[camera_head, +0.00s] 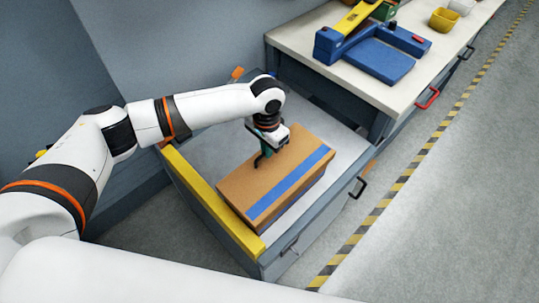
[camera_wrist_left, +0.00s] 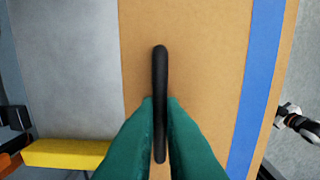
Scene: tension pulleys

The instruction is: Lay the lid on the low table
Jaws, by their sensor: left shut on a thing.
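I cannot tell whether the lid's underside touches the tabletop. My left gripper (camera_head: 263,152) is above the lid, shut on its black handle. In the left wrist view, the green fingers (camera_wrist_left: 160,103) close on both sides of the handle (camera_wrist_left: 160,65).
A grey wall stands behind. The floor at right is clear, with a yellow-black stripe (camera_head: 400,185).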

